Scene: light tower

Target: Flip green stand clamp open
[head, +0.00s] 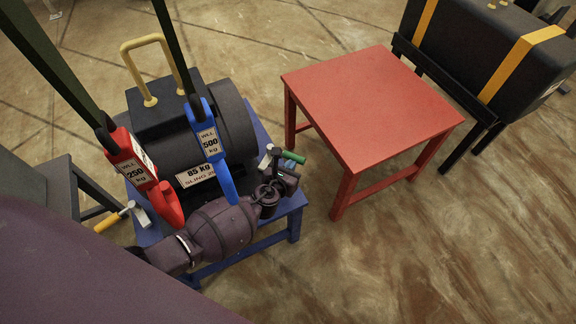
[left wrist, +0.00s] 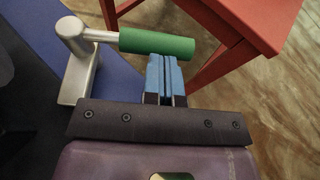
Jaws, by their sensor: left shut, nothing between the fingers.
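The green stand clamp's green handle (head: 293,156) lies sideways at the right edge of the blue stand (head: 292,205). In the left wrist view the green handle (left wrist: 157,41) sticks out from a silver metal arm and post (left wrist: 80,75). My left gripper (head: 286,170) is close beside the handle. In the left wrist view its blue fingers (left wrist: 165,72) are shut with nothing between them, tips right at the handle's lower side; I cannot tell whether they touch. My right gripper is out of view.
A black 85 kg load (head: 224,125) sits on the blue stand. A red hook (head: 140,170) and a blue hook (head: 210,145) hang on straps near my arm. A yellow-handled clamp (head: 108,221) is at the left. A red table (head: 370,100) stands right, with open floor in front.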

